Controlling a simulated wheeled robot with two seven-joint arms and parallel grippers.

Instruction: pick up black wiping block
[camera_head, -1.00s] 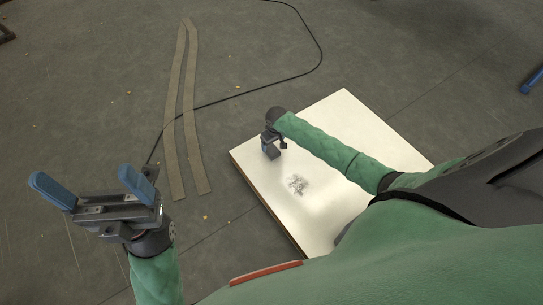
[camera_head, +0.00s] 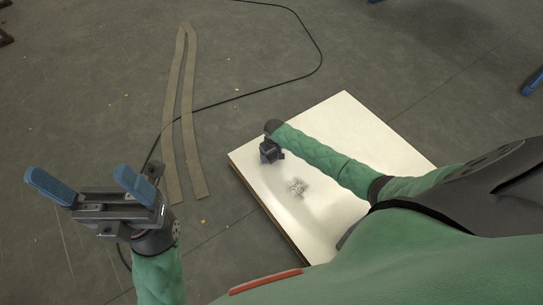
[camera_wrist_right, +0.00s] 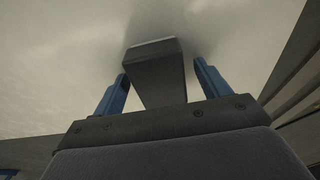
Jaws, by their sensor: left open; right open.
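The black wiping block (camera_wrist_right: 157,75) shows in the right wrist view as a dark grey block on the white surface. It stands between the two blue fingers of my right gripper (camera_wrist_right: 160,88), which are open with gaps on both sides. In the head view my right gripper (camera_head: 270,158) is low over the white board near its left corner and mostly hides the block. My left gripper (camera_head: 90,188) is open and empty, off to the left above the floor.
The white board (camera_head: 340,115) carries a dark smudge (camera_head: 298,187) near my right gripper. A black cable (camera_head: 255,90) and two tan strips (camera_head: 180,120) lie on the grey floor. Much of the board's top is clear.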

